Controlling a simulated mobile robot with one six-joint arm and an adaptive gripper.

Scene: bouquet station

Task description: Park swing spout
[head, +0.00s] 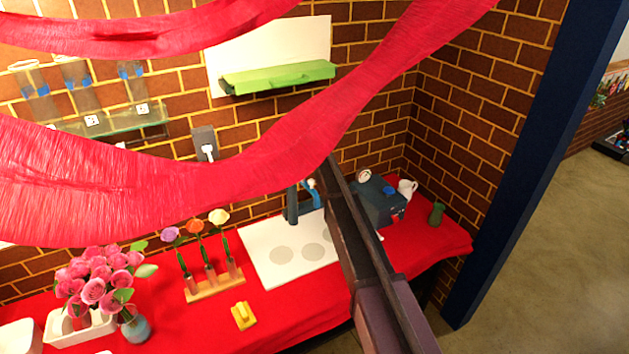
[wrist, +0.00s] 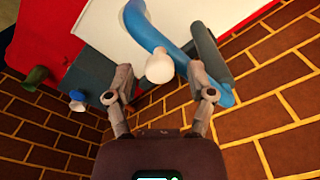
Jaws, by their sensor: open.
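The swing spout is a blue curved tube (wrist: 150,32) in the wrist view, beside a dark upright post (wrist: 207,52). A white round knob (wrist: 160,67) shows on the tube. In the head view the dark post (head: 292,206) and blue spout (head: 313,196) stand at the back of a white panel. My gripper (wrist: 159,80) is open, with one finger on each side of the knob in the wrist view. I cannot tell how deep the knob sits between the fingers or whether they touch it. In the head view my arm hides most of my gripper.
A dark box-like machine (head: 378,204), a white pitcher (head: 407,188) and a green vase (head: 437,213) stand to the right. Flowers in a wooden rack (head: 215,286) stand left of the white panel (head: 270,270). Red streamers (head: 290,150) hang across the head view. A brick wall is close behind.

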